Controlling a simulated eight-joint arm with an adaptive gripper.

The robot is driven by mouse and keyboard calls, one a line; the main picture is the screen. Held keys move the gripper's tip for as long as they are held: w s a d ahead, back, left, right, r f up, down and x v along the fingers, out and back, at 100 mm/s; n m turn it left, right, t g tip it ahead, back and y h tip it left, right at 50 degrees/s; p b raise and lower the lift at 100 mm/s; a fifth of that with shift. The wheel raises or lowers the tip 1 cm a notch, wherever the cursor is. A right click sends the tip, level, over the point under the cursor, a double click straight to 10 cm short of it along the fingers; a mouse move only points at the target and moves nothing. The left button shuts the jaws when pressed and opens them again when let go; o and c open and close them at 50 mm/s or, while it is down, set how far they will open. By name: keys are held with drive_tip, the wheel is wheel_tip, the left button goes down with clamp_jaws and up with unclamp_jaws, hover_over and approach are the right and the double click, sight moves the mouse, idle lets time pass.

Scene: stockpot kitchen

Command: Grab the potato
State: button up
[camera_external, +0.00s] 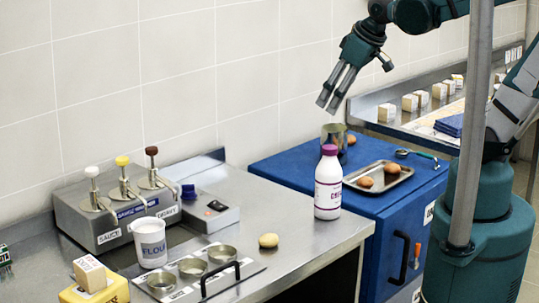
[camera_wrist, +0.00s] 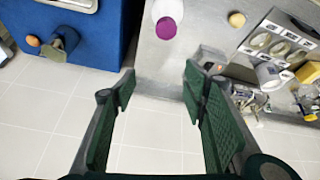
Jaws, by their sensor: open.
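A tan, rounded potato (camera_external: 268,240) lies on the steel counter (camera_external: 310,248), right of the plate with round holders. It also shows near the top of the wrist view (camera_wrist: 237,19). My gripper (camera_external: 328,102) is open and empty, high above the counters near the tiled wall. In the wrist view my two green fingers (camera_wrist: 158,85) stand apart with nothing between them. The potato is well away from the fingers, beyond the right fingertip in that view.
A white bottle with a purple cap (camera_external: 328,185) stands between potato and blue cabinet (camera_external: 290,165). The cabinet holds a metal cup (camera_external: 332,135) and a tray (camera_external: 402,176) with two brown egg-like items. A flour container (camera_external: 150,243), sauce pumps (camera_external: 124,190) and black handle (camera_external: 220,277) are left.

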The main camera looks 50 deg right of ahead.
drive_tip(key=w+a+f+n+g+b, duration=0.3)
drive_tip(key=a+f+n, duration=0.2)
drive_tip(key=a+f, duration=0.7)
drive_tip(key=n+g+b, duration=0.2)
drive_tip(key=n, duration=0.3)
hover_over(270, 236)
drive_tip(key=shift+h, duration=0.3)
drive_tip(key=f, duration=1.1)
drive_tip(key=shift+d+f, duration=0.2)
drive_tip(key=shift+f, duration=0.2)
drive_tip(key=shift+s+a+f+g, duration=0.1)
drive_tip(key=shift+a+f+g, duration=0.15)
drive_tip(key=shift+f+g, duration=0.1)
drive_tip(key=shift+f+b, duration=0.35)
drive_tip(key=shift+f, duration=0.95)
drive_tip(key=shift+f, duration=0.1)
